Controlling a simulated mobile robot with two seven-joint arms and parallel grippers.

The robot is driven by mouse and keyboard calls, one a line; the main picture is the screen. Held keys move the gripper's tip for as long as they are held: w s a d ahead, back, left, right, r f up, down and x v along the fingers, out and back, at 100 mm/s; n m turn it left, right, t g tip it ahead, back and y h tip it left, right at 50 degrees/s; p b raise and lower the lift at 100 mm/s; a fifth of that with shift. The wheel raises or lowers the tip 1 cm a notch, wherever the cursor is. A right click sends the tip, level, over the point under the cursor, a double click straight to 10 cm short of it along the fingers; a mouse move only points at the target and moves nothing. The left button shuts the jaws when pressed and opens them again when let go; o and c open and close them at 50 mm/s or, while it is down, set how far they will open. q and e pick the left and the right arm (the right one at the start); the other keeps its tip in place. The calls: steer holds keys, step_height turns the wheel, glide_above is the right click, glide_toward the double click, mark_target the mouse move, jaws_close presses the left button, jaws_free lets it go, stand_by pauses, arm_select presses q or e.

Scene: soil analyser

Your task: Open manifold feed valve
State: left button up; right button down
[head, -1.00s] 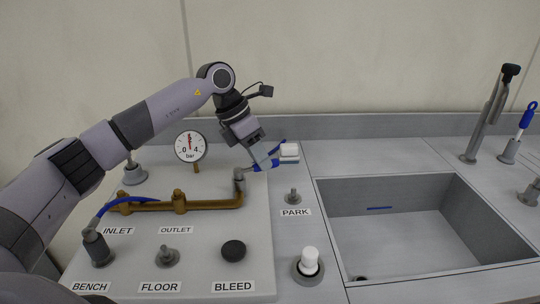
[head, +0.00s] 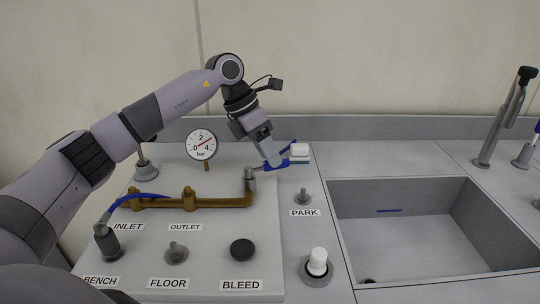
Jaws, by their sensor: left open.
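The brass manifold pipe (head: 165,202) runs across the pale panel to a grey upright fitting (head: 250,180) at its right end. The dial gauge (head: 202,145) stands behind the pipe, its red needle slanting up to the right. My left gripper (head: 277,162) is open, pointing down right beside the grey fitting. Blue parts show at its fingertips, and I cannot tell fingers from any valve handle there. A white block (head: 299,150) sits just right of the fingertips; whether they touch is unclear. My right gripper is not in view.
Labelled posts BENCH (head: 106,243) and FLOOR (head: 176,253) and a black BLEED knob (head: 242,249) stand at the front. A PARK post (head: 303,196) and a white-capped post (head: 317,262) stand right of the panel. A sink (head: 400,225) and tap (head: 503,118) lie further right.

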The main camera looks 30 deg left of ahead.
arm_select(q)
steer(key=v, duration=0.5)
steer(key=shift+s+a+r, duration=0.1)
steer(key=shift+a+r, duration=0.05)
steer(key=shift+r, duration=0.2)
steer(key=shift+s, duration=0.1)
